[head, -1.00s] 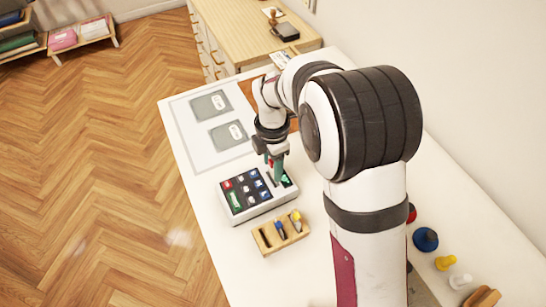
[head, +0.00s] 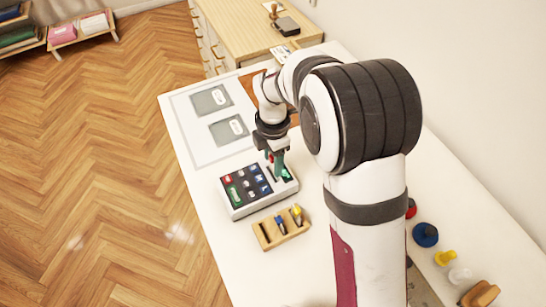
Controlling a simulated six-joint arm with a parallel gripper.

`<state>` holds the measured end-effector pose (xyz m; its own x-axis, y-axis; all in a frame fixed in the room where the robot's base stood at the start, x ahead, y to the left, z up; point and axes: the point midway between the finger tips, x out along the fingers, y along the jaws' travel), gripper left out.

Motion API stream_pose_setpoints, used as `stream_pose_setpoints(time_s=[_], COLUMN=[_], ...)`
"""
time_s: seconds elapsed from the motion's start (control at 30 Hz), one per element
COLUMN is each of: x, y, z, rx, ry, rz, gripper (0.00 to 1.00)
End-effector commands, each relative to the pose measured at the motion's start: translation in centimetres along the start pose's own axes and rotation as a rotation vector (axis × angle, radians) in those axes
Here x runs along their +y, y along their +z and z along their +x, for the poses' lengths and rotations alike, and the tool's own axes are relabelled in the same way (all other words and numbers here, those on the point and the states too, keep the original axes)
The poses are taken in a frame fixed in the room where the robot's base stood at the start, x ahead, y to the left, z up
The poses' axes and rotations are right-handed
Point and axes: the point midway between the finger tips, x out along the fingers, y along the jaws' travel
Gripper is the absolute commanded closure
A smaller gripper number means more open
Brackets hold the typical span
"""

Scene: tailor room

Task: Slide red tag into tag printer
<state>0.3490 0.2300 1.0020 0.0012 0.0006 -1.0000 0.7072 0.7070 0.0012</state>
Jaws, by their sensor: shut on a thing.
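The tag printer (head: 236,207) is a white box with a dark panel of coloured keys, lying on the white table. My gripper (head: 277,168) points down over the printer's far right part, close to its dark slot area. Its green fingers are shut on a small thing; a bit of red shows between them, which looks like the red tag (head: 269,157). Most of the tag is hidden by the fingers. I cannot tell whether the tag touches the printer or is inside the slot.
A wooden holder (head: 268,242) with a blue and a yellow piece stands just in front of the printer. A mat with two grey squares (head: 212,100) lies behind. Coloured spools (head: 425,236) stand at the right. Table left of the holder is clear.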

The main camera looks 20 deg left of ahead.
Motion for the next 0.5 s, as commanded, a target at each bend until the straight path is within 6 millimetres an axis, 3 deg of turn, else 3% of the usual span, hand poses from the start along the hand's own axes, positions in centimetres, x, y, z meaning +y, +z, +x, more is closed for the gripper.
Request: stream_pose_setpoints(time_s=[0.5], x=[0.0], y=[0.0], z=[1.6], rx=[0.001], ry=[-0.002], rz=[0.001], gripper=[0.97])
